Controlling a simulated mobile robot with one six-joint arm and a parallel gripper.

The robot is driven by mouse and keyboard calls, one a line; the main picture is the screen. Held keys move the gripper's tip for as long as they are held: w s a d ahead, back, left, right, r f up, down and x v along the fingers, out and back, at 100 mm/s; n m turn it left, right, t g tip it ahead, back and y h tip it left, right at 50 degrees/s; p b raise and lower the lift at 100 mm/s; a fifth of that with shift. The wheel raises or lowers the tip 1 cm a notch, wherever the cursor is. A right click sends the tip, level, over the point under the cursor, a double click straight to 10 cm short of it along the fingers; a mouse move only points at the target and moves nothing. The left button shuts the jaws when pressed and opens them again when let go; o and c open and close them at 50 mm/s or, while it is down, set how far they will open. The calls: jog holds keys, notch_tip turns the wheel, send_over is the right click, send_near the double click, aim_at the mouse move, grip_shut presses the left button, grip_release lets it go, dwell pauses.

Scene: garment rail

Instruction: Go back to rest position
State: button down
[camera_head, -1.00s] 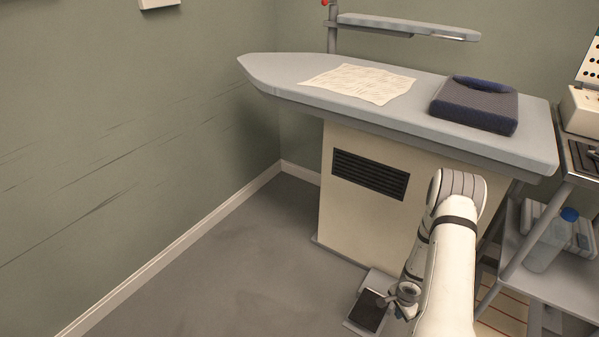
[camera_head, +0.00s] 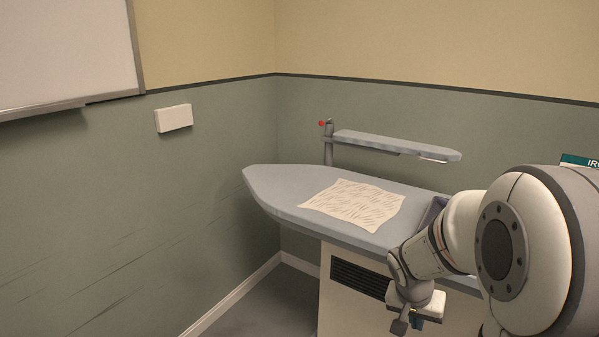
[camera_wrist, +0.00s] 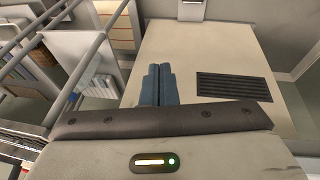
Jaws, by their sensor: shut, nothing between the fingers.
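My gripper (camera_head: 403,325) is at the lower right of the head view, in front of the ironing table's cream base. Its fingers point down and hold nothing. In the wrist view its two dark blue fingers (camera_wrist: 158,84) lie side by side, shut, with the cream base behind them. My raised arm fills the right of the head view and hides the right part of the table.
The ironing table (camera_head: 275,197) carries a creased cream cloth (camera_head: 354,204). A dark cushion (camera_head: 432,214) is mostly hidden behind my arm. A narrow sleeve board (camera_head: 390,144) stands above the table. A metal-framed shelf (camera_wrist: 84,58) shows in the wrist view.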

jog(key=s+a+r+n+y+p, duration=0.1)
jog(key=s+a+r+n+p, duration=0.2)
jog(key=s+a+r, duration=0.2)
jog(key=s+a+r+n+y+p, duration=0.2)
jog(key=s+a+r+n+p, duration=0.1)
jog(key=s+r, duration=0.6)
notch_tip(320, 180, up, 3)
jog(key=shift+s+a+r+t+p, duration=0.15)
jog(key=shift+s+a+t+p, duration=0.3)
jog(key=shift+a, duration=0.75)
jog(key=shift+d, duration=0.1)
